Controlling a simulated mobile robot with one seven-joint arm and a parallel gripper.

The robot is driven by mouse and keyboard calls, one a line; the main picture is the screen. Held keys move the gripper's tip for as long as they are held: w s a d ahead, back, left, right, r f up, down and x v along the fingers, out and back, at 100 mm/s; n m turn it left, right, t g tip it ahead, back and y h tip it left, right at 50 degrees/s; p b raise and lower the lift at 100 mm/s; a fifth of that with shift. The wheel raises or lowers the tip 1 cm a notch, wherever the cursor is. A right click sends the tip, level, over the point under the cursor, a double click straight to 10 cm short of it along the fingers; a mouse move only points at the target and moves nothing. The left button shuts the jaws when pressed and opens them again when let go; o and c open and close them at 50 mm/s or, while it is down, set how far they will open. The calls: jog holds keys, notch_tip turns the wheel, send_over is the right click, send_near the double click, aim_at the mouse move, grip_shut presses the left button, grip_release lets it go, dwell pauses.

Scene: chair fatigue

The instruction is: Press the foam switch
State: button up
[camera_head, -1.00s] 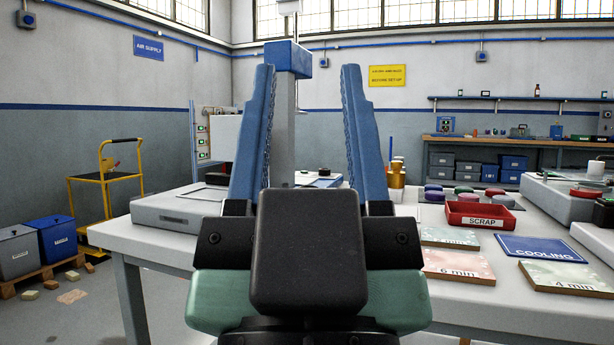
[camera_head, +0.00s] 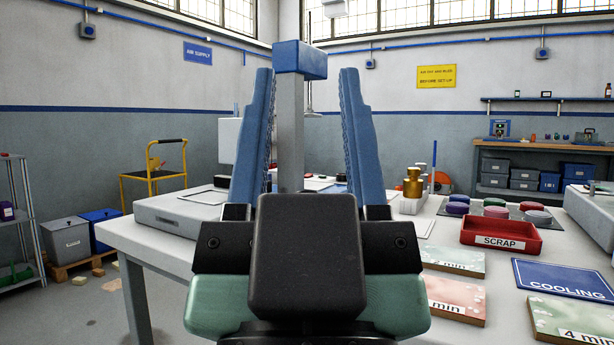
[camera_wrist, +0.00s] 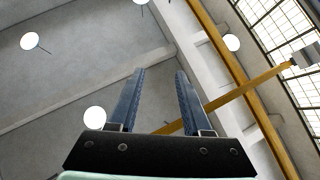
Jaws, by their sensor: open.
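My gripper (camera_head: 308,150) is open and empty, with its two blue fingers pointing up in front of the head camera. The fingers also show in the wrist view (camera_wrist: 160,100), against the ceiling. I cannot make out which thing is the foam switch. Small red and dark items (camera_head: 318,177) lie on the far part of the white table (camera_head: 150,247), seen between and beside the fingers. My gripper and a grey post (camera_head: 290,130) with a blue top hide part of that area. My gripper appears to touch nothing.
On the table's right stand a red SCRAP tray (camera_head: 499,251), coloured pucks (camera_head: 495,202), brass weights (camera_head: 412,185), labelled boards (camera_head: 452,262) and a blue COOLING mat (camera_head: 575,278). A grey flat case (camera_head: 180,215) lies at the left. A yellow trolley (camera_head: 155,170) stands beyond.

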jog(key=shift+r+p, duration=0.4)
jog(key=c, duration=0.5)
notch_tip(320, 180, up, 45)
jog(key=p, duration=4.4)
jog(key=shift+f+p, duration=0.1)
jog(key=shift+p, duration=0.3)
grip_shut()
jog(key=shift+f, duration=0.15)
